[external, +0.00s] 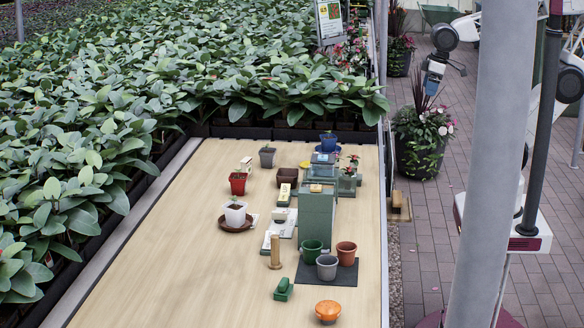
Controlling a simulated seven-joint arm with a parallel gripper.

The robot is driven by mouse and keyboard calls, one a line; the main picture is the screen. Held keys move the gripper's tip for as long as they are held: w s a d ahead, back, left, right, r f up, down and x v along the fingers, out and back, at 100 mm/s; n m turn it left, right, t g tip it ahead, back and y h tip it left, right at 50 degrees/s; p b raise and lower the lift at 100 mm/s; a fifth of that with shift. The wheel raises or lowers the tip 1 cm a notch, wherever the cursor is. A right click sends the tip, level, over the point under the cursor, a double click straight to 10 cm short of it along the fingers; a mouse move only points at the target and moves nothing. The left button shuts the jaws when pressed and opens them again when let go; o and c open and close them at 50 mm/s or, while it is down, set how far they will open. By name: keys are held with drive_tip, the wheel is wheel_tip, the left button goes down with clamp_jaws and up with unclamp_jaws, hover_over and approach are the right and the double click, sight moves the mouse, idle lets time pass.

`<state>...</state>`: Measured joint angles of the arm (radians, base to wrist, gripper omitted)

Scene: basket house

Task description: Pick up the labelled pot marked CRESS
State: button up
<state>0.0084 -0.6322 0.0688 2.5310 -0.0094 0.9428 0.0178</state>
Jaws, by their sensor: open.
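Several small pots stand on the pale wooden table, but I cannot read CRESS on any of them. A grey pot (267,158) with a seedling, a red pot (237,186), a brown square pot (288,177) and a blue pot (328,142) are toward the back. A white pot (235,217) with a seedling stands on a brown saucer (232,228). Green (312,251), grey (327,268) and terracotta (346,255) pots stand on a dark mat at the front. My gripper (432,84) is raised right of the table, small in view, open and away from all pots.
A grey-green block (316,218) stands tall mid-table. A wooden cylinder (275,254), a green object (283,290) and an orange bowl (327,311) are nearer the front. The table's left front is clear. A grey post (490,160) rises at right.

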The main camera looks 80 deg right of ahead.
drive_tip(key=w+d+m+g+y, duration=0.1)
drive_tip(key=w+m+g+y, duration=0.3)
drive_tip(key=w, duration=1.3)
drive_tip(key=m+t+y, duration=0.1)
drive_tip(key=m+y, duration=0.5)
drive_tip(key=m, duration=0.3)
hover_over(268, 149)
drive_tip(key=s+a, duration=0.4)
drive_tip(key=s, duration=0.7)
wheel_tip(268, 149, down, 15)
drive_tip(key=w+d+f+m+y, duration=0.1)
drive_tip(key=w+d+f, duration=0.2)
drive_tip(key=f, duration=0.2)
drive_tip(key=w+d+f+m+t+y, duration=0.1)
drive_tip(key=w+d+f+m, duration=0.1)
drive_tip(key=f, duration=0.3)
drive_tip(key=w+d+f+m+t+y, duration=0.1)
drive_tip(key=w+d+f+m, duration=0.1)
drive_tip(key=w+d+f, duration=0.2)
drive_tip(key=shift+w+d+f, duration=0.3)
drive_tip(key=shift+w+f, duration=0.1)
drive_tip(key=shift+w, duration=0.05)
drive_tip(key=shift+x, duration=1.3)
drive_tip(key=shift+a, duration=0.1)
drive_tip(key=shift+x, duration=2.5)
